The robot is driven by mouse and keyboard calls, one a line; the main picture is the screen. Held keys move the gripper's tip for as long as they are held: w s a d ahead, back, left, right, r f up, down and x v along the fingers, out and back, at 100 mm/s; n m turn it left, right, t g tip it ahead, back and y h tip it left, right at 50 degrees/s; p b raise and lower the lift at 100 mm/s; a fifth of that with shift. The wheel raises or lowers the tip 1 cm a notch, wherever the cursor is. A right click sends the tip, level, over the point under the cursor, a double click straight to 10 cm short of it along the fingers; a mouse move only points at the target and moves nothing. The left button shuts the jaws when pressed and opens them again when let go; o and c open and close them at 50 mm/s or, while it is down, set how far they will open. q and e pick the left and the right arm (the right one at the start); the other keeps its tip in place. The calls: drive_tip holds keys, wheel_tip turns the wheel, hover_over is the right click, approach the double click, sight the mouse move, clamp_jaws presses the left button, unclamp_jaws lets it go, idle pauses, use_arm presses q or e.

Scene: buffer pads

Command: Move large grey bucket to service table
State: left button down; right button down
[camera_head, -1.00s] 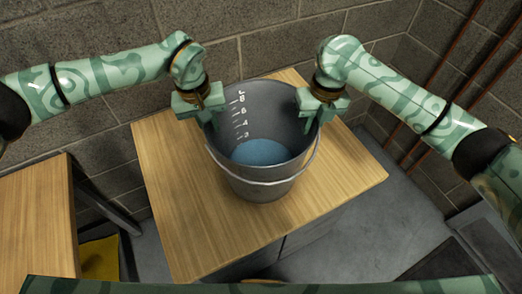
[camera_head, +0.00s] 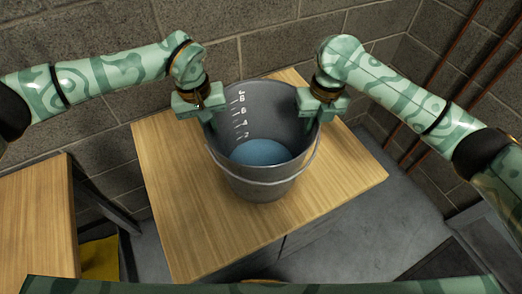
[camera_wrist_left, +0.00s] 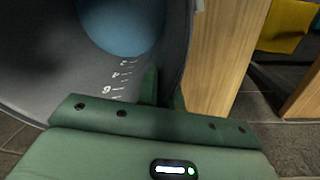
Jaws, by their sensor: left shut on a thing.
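The large grey bucket (camera_head: 262,180) stands upright on a wooden-topped table (camera_head: 340,190). It has white scale marks inside, blue content (camera_head: 259,152) at the bottom and a wire handle hanging along its front. My left gripper (camera_head: 207,120) is shut on the bucket's left rim. In the left wrist view the bucket's inner wall (camera_wrist_left: 60,75) fills the upper left, above the green gripper body. My right gripper (camera_head: 315,118) is at the right rim, with its fingers around the wall. How tightly its fingers close there is hard to see.
A second wooden table (camera_head: 38,220) stands at the left, with a gap between the two tables. A yellow thing (camera_head: 100,258) lies low in that gap. A block wall (camera_head: 110,40) is close behind. Red-brown pipes (camera_head: 455,75) run along the wall at right. The tabletop around the bucket is clear.

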use_arm(q)
drive_tip(key=shift+w+a+r, duration=0.15)
drive_tip(key=shift+a, duration=0.05)
use_arm(e)
drive_tip(key=shift+w+d+r, duration=0.15)
drive_tip(key=shift+r, duration=0.05)
idle(0.4)
